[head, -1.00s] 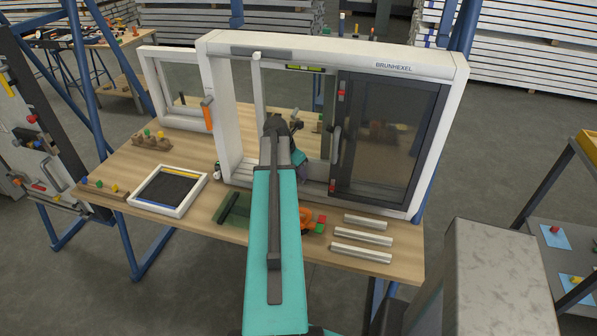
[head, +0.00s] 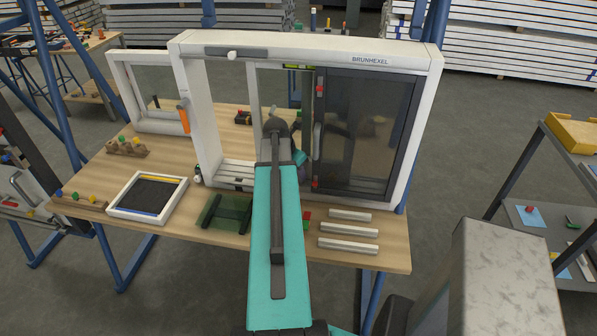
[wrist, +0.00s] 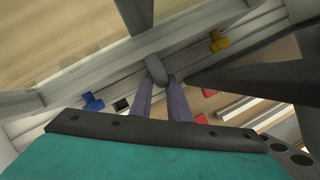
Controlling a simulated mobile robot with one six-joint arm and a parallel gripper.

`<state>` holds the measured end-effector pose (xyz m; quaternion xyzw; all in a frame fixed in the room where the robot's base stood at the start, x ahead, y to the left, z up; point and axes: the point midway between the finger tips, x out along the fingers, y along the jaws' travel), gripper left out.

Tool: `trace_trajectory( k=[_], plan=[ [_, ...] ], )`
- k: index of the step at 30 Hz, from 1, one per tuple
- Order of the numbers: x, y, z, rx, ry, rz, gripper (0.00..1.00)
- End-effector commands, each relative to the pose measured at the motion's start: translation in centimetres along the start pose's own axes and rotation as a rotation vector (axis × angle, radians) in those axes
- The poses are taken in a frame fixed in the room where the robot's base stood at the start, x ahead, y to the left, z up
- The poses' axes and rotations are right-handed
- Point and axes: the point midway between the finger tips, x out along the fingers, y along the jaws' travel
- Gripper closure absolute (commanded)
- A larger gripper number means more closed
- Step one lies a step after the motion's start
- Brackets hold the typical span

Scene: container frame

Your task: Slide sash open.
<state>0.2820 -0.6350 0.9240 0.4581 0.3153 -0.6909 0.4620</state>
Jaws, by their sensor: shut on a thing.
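The sash (head: 254,100) is a white-framed glass pane inside the large white window frame (head: 185,95). Its left upright stands well away from the frame's left side, leaving a gap. Its right part passes behind a dark screen panel (head: 362,130). In the wrist view my gripper (wrist: 160,82) is shut on a rounded grey handle (wrist: 156,68) on a white upright. In the head view my arm hides the fingers and the handle.
A blue block (wrist: 92,102) and a yellow block (wrist: 217,42) sit along the frame's bottom rails. A black-filled white tray (head: 117,205) and white bars (head: 348,232) lie on the bench. A smaller window (head: 117,90) stands left.

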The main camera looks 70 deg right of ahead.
Motion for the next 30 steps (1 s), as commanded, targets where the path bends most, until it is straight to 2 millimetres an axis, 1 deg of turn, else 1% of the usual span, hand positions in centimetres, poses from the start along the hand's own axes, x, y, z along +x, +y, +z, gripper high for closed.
trace_trajectory(
  k=[1, 3, 4, 14, 19, 23, 30],
  plan=[
    [-0.1, 0.2, 0.0, -0.001, -0.003, 0.006, 0.81],
    [-0.1, 0.3, -0.1, -0.002, -0.003, 0.006, 0.69],
    [-0.2, 0.3, -0.1, -0.003, -0.003, 0.006, 0.67],
    [-0.2, 0.3, -0.3, -0.005, -0.001, 0.005, 0.67],
    [-0.7, 0.3, -0.3, -0.005, -0.002, 0.005, 0.67],
    [-1.4, 0.3, -0.3, -0.005, -0.002, 0.006, 0.67],
    [-3.8, 0.4, -0.4, -0.006, -0.003, 0.007, 0.67]
  ],
)
